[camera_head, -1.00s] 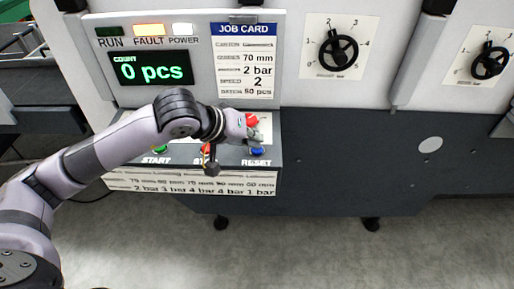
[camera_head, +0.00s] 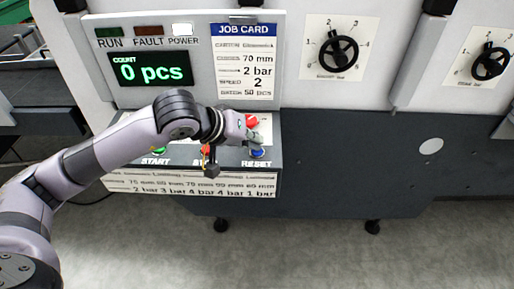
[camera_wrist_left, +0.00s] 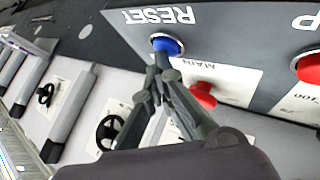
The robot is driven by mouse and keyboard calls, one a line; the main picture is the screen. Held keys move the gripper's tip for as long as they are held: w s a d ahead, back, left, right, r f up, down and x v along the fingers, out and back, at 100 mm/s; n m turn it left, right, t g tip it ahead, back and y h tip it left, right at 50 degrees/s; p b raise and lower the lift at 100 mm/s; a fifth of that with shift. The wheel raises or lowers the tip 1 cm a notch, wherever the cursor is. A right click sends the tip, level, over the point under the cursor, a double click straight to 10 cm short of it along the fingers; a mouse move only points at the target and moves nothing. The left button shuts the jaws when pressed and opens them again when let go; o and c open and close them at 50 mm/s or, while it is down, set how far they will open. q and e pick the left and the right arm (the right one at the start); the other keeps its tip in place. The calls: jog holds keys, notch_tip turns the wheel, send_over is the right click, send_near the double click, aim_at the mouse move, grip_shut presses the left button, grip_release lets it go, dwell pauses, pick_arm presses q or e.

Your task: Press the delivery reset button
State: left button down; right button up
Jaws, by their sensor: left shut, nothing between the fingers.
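The blue button (camera_head: 257,153) above the word RESET sits at the right end of the dark control shelf (camera_head: 130,172). In the left wrist view the blue button (camera_wrist_left: 168,45) is next to its RESET label. My left gripper (camera_head: 256,142) is shut and empty, right at the blue button. In the wrist view its fingertips (camera_wrist_left: 160,62) overlap the button's lower edge and appear to touch it. The right gripper is in neither view.
A green START button (camera_head: 159,151) is further left. The display (camera_head: 150,69) reads 0 pcs. The FAULT lamp (camera_head: 149,31) is dark; the POWER lamp (camera_head: 182,29) is white.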

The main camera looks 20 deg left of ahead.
pick_arm(q)
jog(key=shift+r, duration=0.8)
jog(key=shift+r, duration=0.1)
jog(key=shift+r+p, duration=1.3)
jog(key=shift+r, duration=1.15)
jog(key=shift+f, duration=0.1)
